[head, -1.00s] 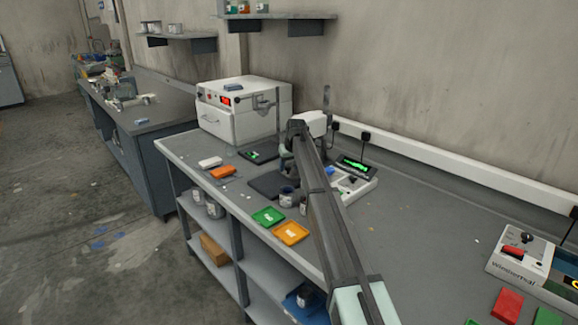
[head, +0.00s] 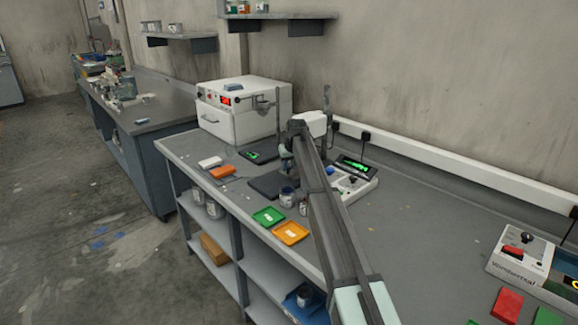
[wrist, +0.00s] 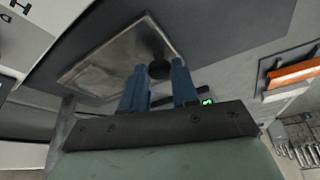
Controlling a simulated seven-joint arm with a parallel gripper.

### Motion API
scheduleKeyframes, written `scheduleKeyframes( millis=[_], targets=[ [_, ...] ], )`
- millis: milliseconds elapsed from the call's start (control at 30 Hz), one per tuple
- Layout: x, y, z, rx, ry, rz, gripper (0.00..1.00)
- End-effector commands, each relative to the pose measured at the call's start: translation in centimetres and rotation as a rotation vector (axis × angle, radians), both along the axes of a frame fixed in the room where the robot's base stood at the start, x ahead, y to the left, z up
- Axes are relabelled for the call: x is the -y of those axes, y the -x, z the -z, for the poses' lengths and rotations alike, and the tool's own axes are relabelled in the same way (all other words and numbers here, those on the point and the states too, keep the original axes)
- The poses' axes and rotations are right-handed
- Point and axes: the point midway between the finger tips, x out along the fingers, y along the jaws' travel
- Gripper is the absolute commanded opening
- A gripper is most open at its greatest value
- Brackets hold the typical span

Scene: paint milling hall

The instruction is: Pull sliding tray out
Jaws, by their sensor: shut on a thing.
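In the wrist view a flat grey metal tray (wrist: 95,75) with a thin raised rim lies in the upper middle, tilted in the picture. A round black knob (wrist: 160,70) is at its right end. My gripper (wrist: 158,74) has two blue fingers, one on each side of the knob, and is shut on it. The exact contact at the fingertips is hard to see. In the head view my arm hides the fingertips and the tray cannot be made out clearly behind it.
A white oven-like box (head: 240,110) stands at the back left of the bench. A white control unit (head: 350,186) is right of my arm. Green (head: 268,216) and orange (head: 291,232) trays lie near the front edge.

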Motion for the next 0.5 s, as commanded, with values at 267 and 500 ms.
scheduleKeyframes(
  millis=[267,500],
  targets=[
    [-1.8,2.0,0.0,0.000,0.001,-0.002,0.00],
    [-6.8,7.2,0.0,0.001,-0.001,-0.004,0.00]
  ],
)
